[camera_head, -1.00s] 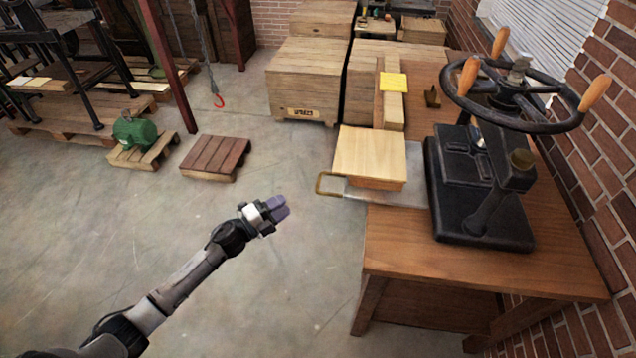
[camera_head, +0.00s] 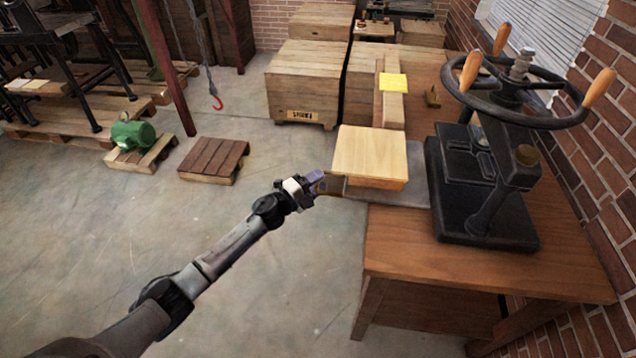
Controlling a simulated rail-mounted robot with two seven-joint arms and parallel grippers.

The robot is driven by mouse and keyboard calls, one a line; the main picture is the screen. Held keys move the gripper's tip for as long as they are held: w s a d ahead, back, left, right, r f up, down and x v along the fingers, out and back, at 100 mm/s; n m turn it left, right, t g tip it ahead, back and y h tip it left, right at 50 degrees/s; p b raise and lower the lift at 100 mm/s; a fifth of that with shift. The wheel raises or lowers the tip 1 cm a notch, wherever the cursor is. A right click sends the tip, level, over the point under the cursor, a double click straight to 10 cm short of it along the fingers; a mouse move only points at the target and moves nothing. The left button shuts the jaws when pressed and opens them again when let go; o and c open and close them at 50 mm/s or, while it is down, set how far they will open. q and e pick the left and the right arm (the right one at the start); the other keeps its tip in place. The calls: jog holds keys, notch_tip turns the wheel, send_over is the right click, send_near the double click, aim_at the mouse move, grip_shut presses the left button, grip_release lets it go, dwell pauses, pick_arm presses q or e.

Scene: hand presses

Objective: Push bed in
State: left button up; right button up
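The black hand press (camera_head: 480,190) stands on the wooden table, with a large handwheel on top. Its flat grey bed (camera_head: 395,195) sticks out of the press to the left, past the table edge. A light wooden block (camera_head: 370,155) lies on the bed. The bed's brass handle (camera_head: 332,184) is at its left end, partly covered by my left gripper (camera_head: 318,182). The gripper's fingers are at the handle and seem to touch it. Whether they are closed around it or only against it cannot be made out. My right gripper is not in view.
The wooden table (camera_head: 400,250) carries the press along the brick wall. Wooden crates (camera_head: 302,85) stand behind it. A low pallet (camera_head: 213,158) and a green motor (camera_head: 133,134) are on the floor to the left.

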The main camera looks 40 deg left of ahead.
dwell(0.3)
pick_arm(q)
grip_shut()
dwell(0.4)
